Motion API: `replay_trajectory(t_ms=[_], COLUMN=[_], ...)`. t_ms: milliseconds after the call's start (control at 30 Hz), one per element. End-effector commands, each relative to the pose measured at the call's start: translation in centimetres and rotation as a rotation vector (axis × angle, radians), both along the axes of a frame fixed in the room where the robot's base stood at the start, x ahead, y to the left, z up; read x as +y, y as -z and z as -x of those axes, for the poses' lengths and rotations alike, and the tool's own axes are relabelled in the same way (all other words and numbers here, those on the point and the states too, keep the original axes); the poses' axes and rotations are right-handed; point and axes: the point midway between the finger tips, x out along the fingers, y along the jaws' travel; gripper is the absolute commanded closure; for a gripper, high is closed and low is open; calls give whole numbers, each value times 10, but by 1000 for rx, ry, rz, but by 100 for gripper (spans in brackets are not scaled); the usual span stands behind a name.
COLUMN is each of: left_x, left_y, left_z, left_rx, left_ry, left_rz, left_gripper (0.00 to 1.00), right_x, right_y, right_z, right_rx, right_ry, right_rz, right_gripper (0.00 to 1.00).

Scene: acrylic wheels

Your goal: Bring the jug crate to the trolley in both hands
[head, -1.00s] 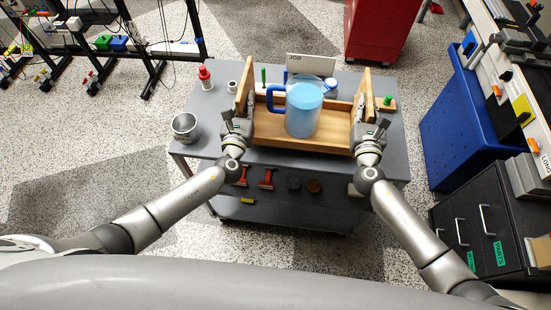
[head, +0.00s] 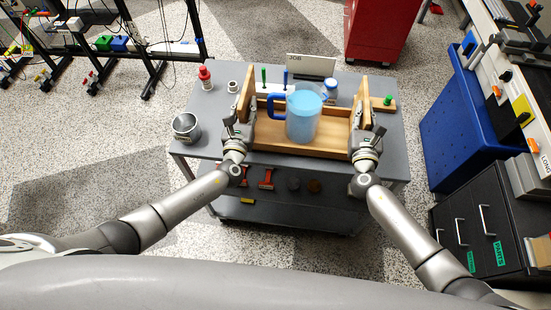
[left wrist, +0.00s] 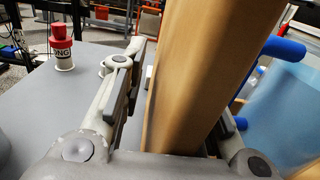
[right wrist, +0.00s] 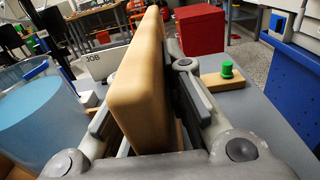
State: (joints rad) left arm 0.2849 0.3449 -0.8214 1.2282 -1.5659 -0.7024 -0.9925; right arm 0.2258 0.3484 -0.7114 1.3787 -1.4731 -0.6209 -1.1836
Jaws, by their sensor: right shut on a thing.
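The jug crate (head: 280,142), an open wooden tray with tall end walls, is on the grey trolley top (head: 215,110) and looks level. A clear jug of blue liquid with a blue handle (head: 304,115) stands upright in it. My left gripper (head: 240,122) is at the left end wall, which also shows in the left wrist view (left wrist: 185,70). Its fingers are open around that wall, with a gap on the outer side; the inner finger is mostly hidden. My right gripper (head: 364,124) is shut on the right end wall (right wrist: 135,85).
On the trolley, a red-topped bottle (head: 205,78) and metal cup (head: 186,127) stand left; a JOB sign (head: 311,65) stands behind the crate. A green-knobbed wooden block (head: 385,103) lies right. A blue bin (head: 458,125) and dark drawers (head: 480,215) stand right of the trolley.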

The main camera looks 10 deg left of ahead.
Motion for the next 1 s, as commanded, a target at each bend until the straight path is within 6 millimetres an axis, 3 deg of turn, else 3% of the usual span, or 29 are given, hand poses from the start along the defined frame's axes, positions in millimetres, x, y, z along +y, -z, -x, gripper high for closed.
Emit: replay_trajectory(t_ms=[233,267,433,1000], left_x=[-1,-1,-2,-2], left_y=[2,7,6,4], left_z=[2,3,3,2], left_rx=[6,15,13,9], left_ry=[3,5,5,5], left_rz=[0,-1,0,0], left_gripper=[63,63,63,63], right_x=[0,0,1,1], right_y=[-5,0,0,0], right_z=[-2,0,0,0], right_rx=[-10,-1,-1,0], right_ry=[2,1,-1,-2], right_rz=[-5,-5,-4,-3], right_gripper=[100,85,63,63])
